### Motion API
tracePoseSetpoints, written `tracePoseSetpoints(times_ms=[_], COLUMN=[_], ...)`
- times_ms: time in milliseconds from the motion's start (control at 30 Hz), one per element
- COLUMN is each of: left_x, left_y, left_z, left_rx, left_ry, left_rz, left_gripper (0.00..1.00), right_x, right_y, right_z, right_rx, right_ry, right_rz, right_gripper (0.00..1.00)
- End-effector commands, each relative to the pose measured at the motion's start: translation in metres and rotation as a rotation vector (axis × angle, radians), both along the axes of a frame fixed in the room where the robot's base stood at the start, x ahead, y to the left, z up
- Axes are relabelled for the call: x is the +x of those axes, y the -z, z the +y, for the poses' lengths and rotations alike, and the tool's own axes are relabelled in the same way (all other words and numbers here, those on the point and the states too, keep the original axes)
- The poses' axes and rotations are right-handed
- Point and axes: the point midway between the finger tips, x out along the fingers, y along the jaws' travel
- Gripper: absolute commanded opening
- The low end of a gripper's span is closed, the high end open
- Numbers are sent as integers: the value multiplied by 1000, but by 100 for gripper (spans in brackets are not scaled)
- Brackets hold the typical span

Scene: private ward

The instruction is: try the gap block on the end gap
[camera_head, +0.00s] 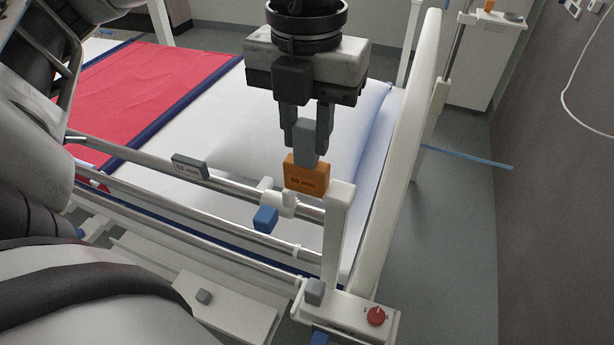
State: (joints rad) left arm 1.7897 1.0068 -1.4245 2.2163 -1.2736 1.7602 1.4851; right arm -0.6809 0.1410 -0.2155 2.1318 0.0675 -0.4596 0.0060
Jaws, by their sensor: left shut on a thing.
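The gap block is orange, marked "60 mm" (306,175), with a grey grip on its top. My left gripper (306,143) points down and is shut on that grip. The block is upright just left of the white post (339,235) at the end of the bed's side rail (240,187). It overlaps the rail in the picture; I cannot tell whether it touches. A narrow space shows between the post and the white headboard (413,120); I cannot tell whether the block reaches it. My right gripper is not in view.
A grey plate with small lettering (190,167) is on the rail. A blue block (265,219) sits below a white clamp. A red knob (376,316) is on the bed's corner box.

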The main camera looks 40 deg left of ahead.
Motion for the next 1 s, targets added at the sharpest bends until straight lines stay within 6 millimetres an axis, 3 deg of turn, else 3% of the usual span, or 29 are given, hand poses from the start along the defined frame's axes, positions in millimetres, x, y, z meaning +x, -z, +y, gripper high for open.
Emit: tracePoseSetpoints(times_ms=[1000], left_x=[0], left_y=[-63], left_z=[0], left_rx=[0], left_ry=[0], left_rz=[0], left_gripper=[0], right_x=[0], right_y=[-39], right_z=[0], right_rx=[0], right_ry=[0], right_rz=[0], right_gripper=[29])
